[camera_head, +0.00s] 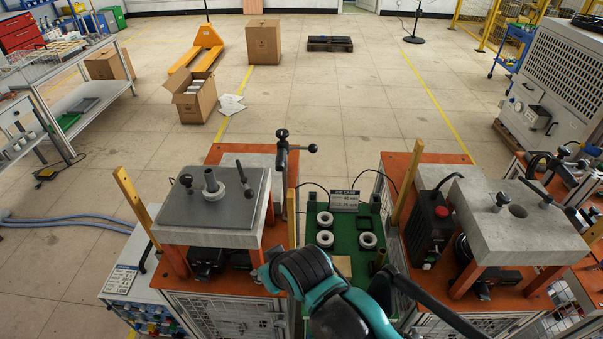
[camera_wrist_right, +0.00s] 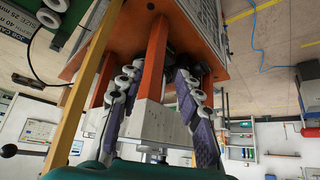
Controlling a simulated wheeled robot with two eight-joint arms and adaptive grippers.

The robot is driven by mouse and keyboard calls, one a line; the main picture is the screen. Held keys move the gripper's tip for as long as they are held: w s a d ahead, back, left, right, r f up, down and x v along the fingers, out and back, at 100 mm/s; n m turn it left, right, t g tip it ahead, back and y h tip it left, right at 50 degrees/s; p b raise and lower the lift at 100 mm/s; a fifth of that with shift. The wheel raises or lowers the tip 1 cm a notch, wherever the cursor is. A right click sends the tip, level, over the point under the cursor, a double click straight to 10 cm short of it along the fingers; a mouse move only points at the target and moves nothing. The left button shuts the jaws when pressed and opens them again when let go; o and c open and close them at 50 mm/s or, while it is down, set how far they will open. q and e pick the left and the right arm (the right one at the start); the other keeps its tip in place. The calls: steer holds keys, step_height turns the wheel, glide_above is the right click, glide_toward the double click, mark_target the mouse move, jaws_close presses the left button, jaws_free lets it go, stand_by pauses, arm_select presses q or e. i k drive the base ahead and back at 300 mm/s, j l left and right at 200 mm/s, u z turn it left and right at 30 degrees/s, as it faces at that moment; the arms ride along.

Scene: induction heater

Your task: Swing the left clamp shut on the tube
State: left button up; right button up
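The grey tube (camera_head: 211,182) stands upright in a collar on the dark plate (camera_head: 228,203) atop the left station's concrete block. The left clamp (camera_head: 187,181), a short post with a black knob, stands left of the tube and looks apart from it. A second clamp (camera_head: 245,184) leans to the tube's right. My right gripper (camera_wrist_right: 158,82) is open and empty in the right wrist view, purple-padded fingers spread, with the station's block (camera_wrist_right: 155,125) and orange legs behind them. In the head view the teal arm hides its fingers, below the block's front right. My left gripper is not in view.
A green tray (camera_head: 343,267) with white rings and a sign (camera_head: 344,200) sits between the stations. A black lever (camera_head: 283,160) and wooden posts (camera_head: 136,205) stand close around the left block. The right station's block (camera_head: 515,232) has a hole and its own clamps.

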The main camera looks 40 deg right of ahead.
mark_target(249, 193)
steer(key=z, duration=0.75)
steer(key=k+j+u, duration=0.1)
steer(key=k+u, duration=0.35)
steer(key=i+u, duration=0.15)
steer(key=k+l, duration=0.05)
